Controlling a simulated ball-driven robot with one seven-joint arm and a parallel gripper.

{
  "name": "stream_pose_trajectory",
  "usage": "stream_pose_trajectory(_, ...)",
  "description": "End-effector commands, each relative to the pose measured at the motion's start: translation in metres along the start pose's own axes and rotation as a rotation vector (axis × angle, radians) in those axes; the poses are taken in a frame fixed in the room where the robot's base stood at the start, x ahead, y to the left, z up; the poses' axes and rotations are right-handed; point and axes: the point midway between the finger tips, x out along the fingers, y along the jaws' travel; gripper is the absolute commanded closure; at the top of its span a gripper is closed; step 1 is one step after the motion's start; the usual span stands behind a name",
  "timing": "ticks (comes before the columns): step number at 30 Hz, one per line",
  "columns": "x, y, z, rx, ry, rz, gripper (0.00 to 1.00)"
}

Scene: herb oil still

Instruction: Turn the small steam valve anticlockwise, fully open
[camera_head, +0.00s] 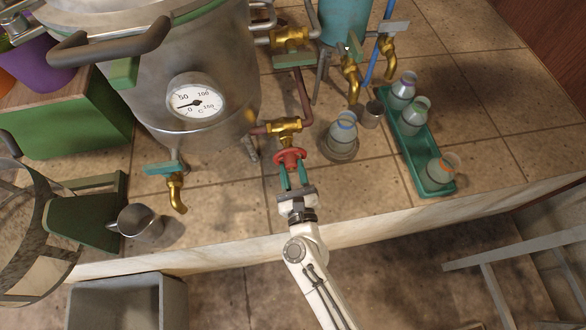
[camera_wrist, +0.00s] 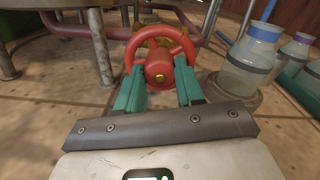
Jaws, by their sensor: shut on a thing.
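The small steam valve has a red round handwheel (camera_head: 289,158) on a brass body (camera_head: 284,128), joined to copper-coloured pipe beside the steel still. My gripper (camera_head: 293,178) reaches in from the front with its green fingers at the handwheel. In the wrist view the red handwheel (camera_wrist: 160,62) faces me, and my gripper (camera_wrist: 160,85) is shut on its lower part, one finger on each side of the hub. The finger tips partly hide the lower rim. How far the valve is turned cannot be told.
The steel still (camera_head: 200,60) with its dial gauge (camera_head: 196,101) stands left of the valve. A glass bottle (camera_head: 342,132) stands close right, then a green tray (camera_head: 426,165) of bottles. A brass tap (camera_head: 176,190) and metal cup (camera_head: 136,221) are at left. Tiles beside my gripper are clear.

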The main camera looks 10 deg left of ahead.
Motion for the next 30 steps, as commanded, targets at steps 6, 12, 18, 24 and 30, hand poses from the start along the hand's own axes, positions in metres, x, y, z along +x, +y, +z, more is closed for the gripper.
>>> stream_pose_trajectory(6, -0.0001, -0.0005, 0.001, -0.205, 0.001, -0.001, 0.93)
stream_pose_trajectory(12, -0.0002, -0.0002, 0.001, -0.396, 0.001, 0.001, 0.93)
stream_pose_trajectory(18, -0.0004, -0.0004, 0.0008, -0.585, 0.001, 0.0, 0.93)
stream_pose_trajectory(24, -0.0003, -0.0003, 0.0009, -0.774, 0.001, 0.001, 0.93)
stream_pose_trajectory(30, -0.0002, 0.0, 0.0012, -0.965, 0.0, 0.001, 0.93)
